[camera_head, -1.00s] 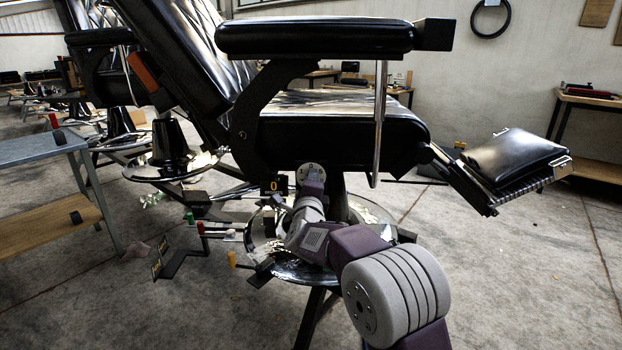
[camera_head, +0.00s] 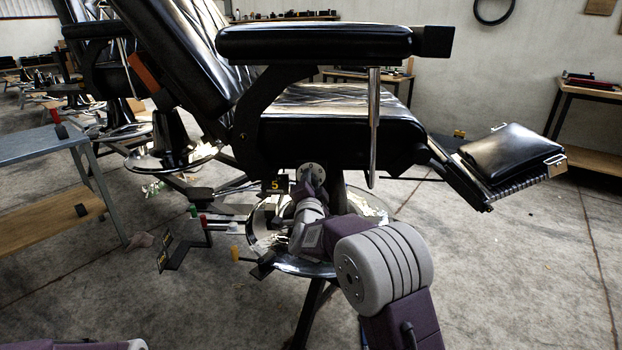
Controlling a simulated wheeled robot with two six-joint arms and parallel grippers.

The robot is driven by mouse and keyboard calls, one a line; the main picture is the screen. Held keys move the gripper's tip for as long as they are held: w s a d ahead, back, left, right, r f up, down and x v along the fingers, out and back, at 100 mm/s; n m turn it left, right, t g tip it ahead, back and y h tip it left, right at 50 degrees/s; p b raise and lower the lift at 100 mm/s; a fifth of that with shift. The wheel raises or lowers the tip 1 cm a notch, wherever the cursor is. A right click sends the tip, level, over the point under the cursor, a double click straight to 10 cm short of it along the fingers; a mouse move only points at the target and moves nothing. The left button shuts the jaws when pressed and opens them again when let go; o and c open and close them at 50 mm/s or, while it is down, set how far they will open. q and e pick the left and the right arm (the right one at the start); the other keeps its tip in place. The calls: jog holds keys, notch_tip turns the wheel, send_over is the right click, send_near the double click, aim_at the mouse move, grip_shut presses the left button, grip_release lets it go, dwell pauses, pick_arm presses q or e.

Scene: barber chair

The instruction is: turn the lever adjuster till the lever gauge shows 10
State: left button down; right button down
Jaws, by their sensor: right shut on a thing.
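The lever adjuster (camera_head: 311,172) is a small pale round dial on the chair's column, just under the seat. The lever gauge (camera_head: 276,185) is a small black display left of it and reads 5. My right gripper (camera_head: 312,186) reaches up to the dial from below and is shut on it; its fingertips are small and partly hidden by my wrist. My left gripper does not show clearly; only a bit of my left arm is at the bottom left edge.
The black barber chair seat (camera_head: 340,130) and armrest (camera_head: 315,42) hang above the dial. A chrome lever (camera_head: 374,130) hangs right of it. Red (camera_head: 204,222) and yellow (camera_head: 235,252) handled levers stand left of the round base. A grey table (camera_head: 40,143) is at the left.

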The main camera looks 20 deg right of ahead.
jog(key=shift+f, duration=0.15)
dwell(0.4)
jog(key=c, duration=1.1)
grip_release()
jog(key=shift+o, duration=0.2)
jog(key=b+v, duration=0.2)
jog(key=v, duration=0.7)
jog(key=shift+n, duration=0.3)
jog(key=shift+s, duration=0.1)
